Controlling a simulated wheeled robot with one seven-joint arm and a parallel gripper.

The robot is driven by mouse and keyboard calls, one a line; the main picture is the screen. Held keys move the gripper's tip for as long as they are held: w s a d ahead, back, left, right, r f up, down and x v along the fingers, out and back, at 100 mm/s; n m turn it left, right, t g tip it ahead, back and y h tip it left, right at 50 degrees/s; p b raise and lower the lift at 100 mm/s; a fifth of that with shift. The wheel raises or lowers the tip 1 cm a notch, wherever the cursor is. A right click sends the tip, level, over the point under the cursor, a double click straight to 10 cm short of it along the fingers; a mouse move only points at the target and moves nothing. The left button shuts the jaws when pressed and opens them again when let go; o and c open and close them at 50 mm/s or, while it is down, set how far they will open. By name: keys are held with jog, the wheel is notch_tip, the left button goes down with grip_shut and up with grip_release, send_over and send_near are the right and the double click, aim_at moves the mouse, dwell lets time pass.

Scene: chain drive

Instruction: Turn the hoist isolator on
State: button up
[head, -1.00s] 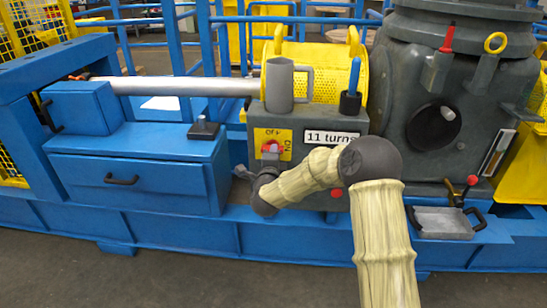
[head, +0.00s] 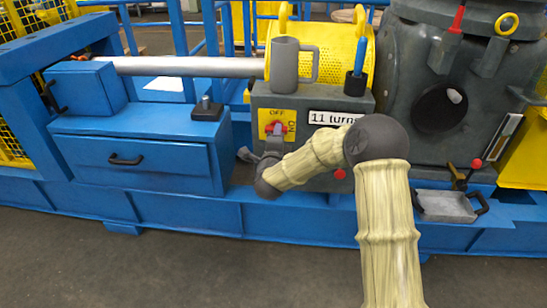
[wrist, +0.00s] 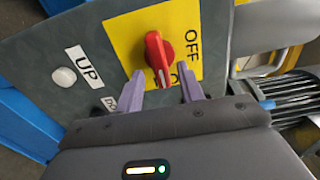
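The hoist isolator is a red rotary knob (wrist: 158,55) on a yellow plate (wrist: 120,28) with OFF and ON lettering. In the head view, the yellow plate (head: 264,117) is on the front of a grey box, with OFF at the top and ON at the right. In the wrist view, the knob's white-marked end points down, toward the edge with the partly hidden ON. Contact cannot be told. In the head view, my gripper (head: 274,141) is at the plate's lower part.
A white button (wrist: 64,76) and an UP label (wrist: 83,65) sit beside the plate. Above the box are a grey mug (head: 284,65) and a blue-handled tool (head: 358,65). A blue drawer cabinet (head: 130,160) stands left; a grey tray (head: 447,207) is right.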

jog(key=s+p, duration=0.1)
jog(key=s, duration=1.5)
jog(key=shift+s+a+p, duration=0.2)
jog(key=shift+a+p, duration=0.15)
jog(key=s+d+f+n+g+y, duration=0.1)
jog(key=s+d+f+n+g, duration=0.15)
jog(key=d+n+g, duration=0.35)
jog(key=s+d+f+n+g+y, duration=0.2)
jog(key=s+d+n+g, duration=0.15)
jog(key=n, duration=0.45)
jog(key=s+d+r+n+g+h, duration=0.15)
jog(key=s+d+n+g, duration=0.4)
jog(key=s+d, duration=0.7)
notch_tip(320, 180, up, 34)
jog(key=a+p, duration=0.1)
jog(key=p, duration=3.4)
jog(key=shift+s+f+m+h, duration=0.15)
jog(key=shift+s+m+h, duration=0.05)
jog(key=shift+m+h, duration=0.25)
